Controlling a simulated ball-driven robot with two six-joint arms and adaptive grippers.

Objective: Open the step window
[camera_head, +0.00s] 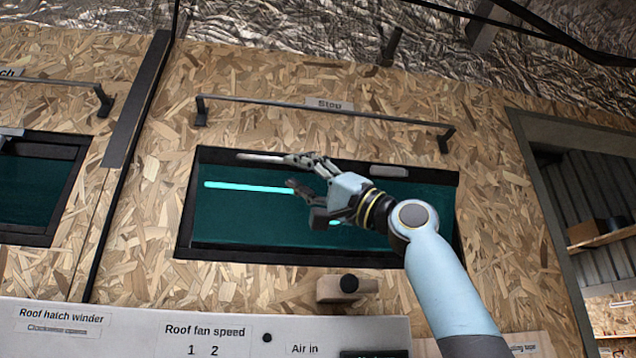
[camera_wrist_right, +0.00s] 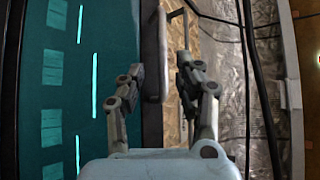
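The step window (camera_head: 240,220) is a wide dark-framed teal pane in the chipboard wall, under a small label (camera_head: 330,104) that seems to read "Step". It looks closed in its frame. A pale catch (camera_head: 262,158) lies along its top edge at left, and a second pale catch (camera_head: 388,171) at right. My right gripper (camera_head: 294,172) is at the top edge, by the left catch. In the right wrist view the fingers (camera_wrist_right: 155,85) are spread, with a pale catch (camera_wrist_right: 153,50) between them; contact cannot be told. My left gripper is out of view.
A dark rail (camera_head: 320,108) on brackets runs above the window. A wooden block with a black knob (camera_head: 347,285) is below it, above a white switch panel (camera_head: 200,335). Another window (camera_head: 35,190) is at left, a doorway (camera_head: 560,180) at right.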

